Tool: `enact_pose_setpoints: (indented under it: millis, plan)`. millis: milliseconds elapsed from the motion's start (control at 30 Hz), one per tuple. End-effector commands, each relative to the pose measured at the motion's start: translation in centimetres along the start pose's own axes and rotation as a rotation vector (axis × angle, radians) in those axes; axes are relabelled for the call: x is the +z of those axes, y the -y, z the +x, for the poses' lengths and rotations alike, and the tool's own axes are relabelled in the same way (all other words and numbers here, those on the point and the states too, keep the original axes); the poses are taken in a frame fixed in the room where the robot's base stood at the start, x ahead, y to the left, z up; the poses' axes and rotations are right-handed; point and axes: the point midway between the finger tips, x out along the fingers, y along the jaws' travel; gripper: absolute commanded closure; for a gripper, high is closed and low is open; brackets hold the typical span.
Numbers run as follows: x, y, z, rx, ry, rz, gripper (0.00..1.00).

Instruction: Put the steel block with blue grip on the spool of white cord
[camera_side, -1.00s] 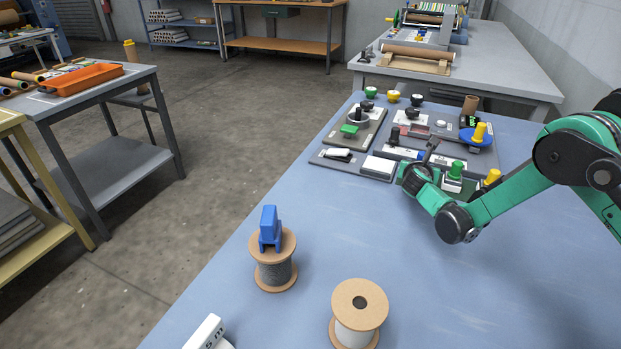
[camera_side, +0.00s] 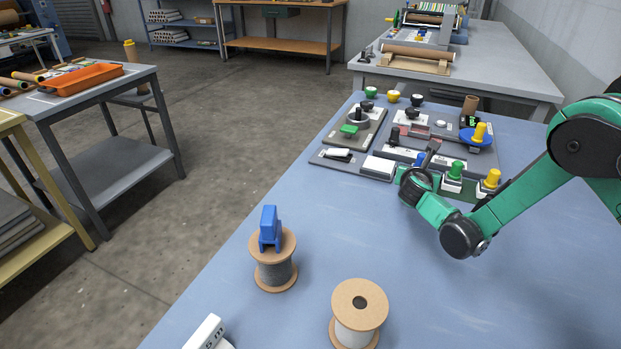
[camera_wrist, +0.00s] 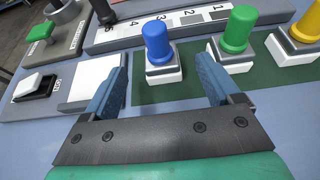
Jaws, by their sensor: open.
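The steel block with blue grip (camera_wrist: 156,45) stands upright on a green strip, showing in the wrist view between and slightly beyond my fingertips. In the side view its blue grip (camera_side: 419,158) shows just beside my gripper (camera_side: 424,166). My gripper (camera_wrist: 160,68) is open and empty, with one blue-padded finger to each side of the block's line and no visible contact. The spool of white cord (camera_side: 357,331) stands upright at the front of the blue table, its tan top flange bare with a dark centre hole.
Blocks with a green grip (camera_wrist: 237,32) and a yellow grip (camera_wrist: 307,26) stand right of the blue one. A spool of grey cord (camera_side: 274,271) with a blue clamp-like piece (camera_side: 270,228) on top stands left of the white spool. The table's middle (camera_side: 350,230) is clear.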

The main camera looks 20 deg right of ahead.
Motion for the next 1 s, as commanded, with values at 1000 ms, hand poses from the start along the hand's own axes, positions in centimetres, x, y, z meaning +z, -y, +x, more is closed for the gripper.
enact_pose_setpoints:
  millis: [1000]
  plan:
    - [4.3,8.0,-21.0,-0.583,-0.776,2.287,0.17]
